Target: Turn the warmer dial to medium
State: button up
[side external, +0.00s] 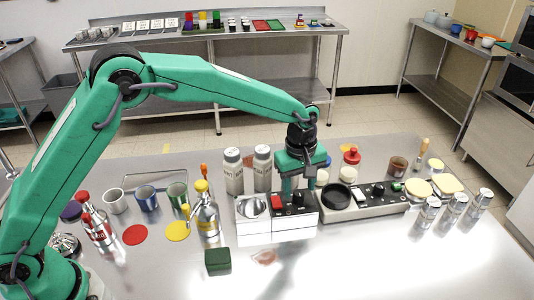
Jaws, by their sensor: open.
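My green gripper (299,190) points down over a low appliance with a white front (290,228). Its jaws are open, with the fingertips low at the black top panel. The panel carries a red switch (278,201) at its left and a dark dial close to the fingers. The dial's setting is too small to read, and the fingers partly cover it. I cannot tell whether the fingers touch it. A second unit (362,211) to the right has a black round plate (336,196) and small dark knobs. I cannot tell for sure which unit is the warmer.
Two grey-white canisters (233,173) stand behind the appliance. A pump bottle with a yellow top (206,214) is close on its left. A dark green block (217,262) lies in front. Several shakers (454,207) stand at the right. The front right of the table is clear.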

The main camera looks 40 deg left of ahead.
jog(key=shift+f, duration=1)
jog(key=c, duration=1)
